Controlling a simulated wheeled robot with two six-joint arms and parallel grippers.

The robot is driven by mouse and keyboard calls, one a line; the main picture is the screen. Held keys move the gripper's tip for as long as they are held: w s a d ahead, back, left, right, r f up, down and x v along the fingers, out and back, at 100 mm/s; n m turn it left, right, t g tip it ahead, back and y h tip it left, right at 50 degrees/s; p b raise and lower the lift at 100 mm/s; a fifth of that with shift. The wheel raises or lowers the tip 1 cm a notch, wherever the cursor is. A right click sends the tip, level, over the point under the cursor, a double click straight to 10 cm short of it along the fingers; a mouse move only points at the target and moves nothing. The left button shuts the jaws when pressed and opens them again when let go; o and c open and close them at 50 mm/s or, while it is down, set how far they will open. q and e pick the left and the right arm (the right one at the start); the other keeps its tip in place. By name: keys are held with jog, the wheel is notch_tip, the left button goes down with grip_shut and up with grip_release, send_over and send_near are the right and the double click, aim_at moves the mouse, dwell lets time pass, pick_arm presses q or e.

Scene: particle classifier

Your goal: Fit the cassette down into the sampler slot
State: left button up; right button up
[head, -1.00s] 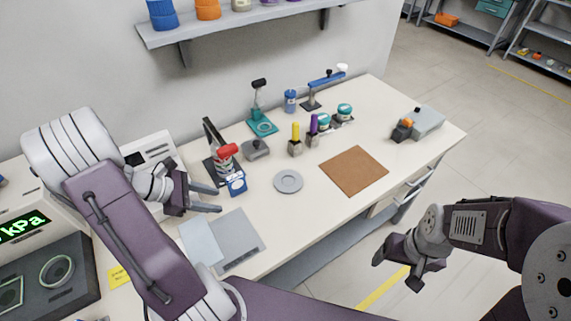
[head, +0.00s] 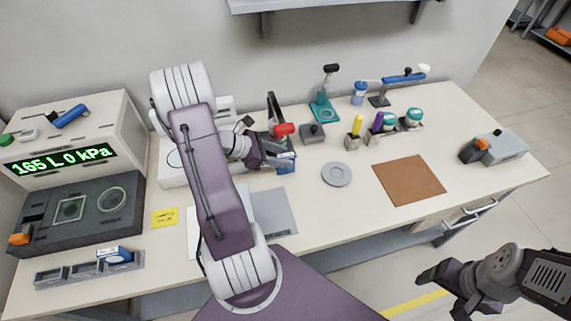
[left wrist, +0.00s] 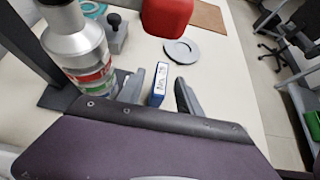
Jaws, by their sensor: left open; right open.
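A blue block with a white label, apparently the cassette (head: 288,168), stands on the table beside the red-topped stand. In the left wrist view the cassette (left wrist: 159,84) shows between my two fingers. My left gripper (head: 283,156) is open around or just above it; contact cannot be told. My right gripper (head: 442,294) is open and empty, off the table's front edge. A dark unit (head: 77,212) with a square and a round window, possibly the sampler, is at the left. I cannot tell which opening is the slot.
A grey rack (head: 60,275) at the front left holds another blue block (head: 115,254). A red-topped stand (head: 284,130) rises close beside my left gripper. A grey disc (head: 336,173) and brown mat (head: 409,180) lie to the right, with clear table around them.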

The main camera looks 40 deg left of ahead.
pick_arm(q)
jog(key=shift+x, duration=0.85)
grip_shut()
jog(key=r, duration=0.3)
jog(key=shift+s+a+r+p, duration=0.25)
jog(key=shift+r+p, duration=0.05)
jog(key=shift+r, duration=0.05)
jog(key=s+a, duration=1)
jog(key=s, duration=0.3)
jog(key=shift+s+a, duration=0.35)
jog(key=shift+a, duration=0.05)
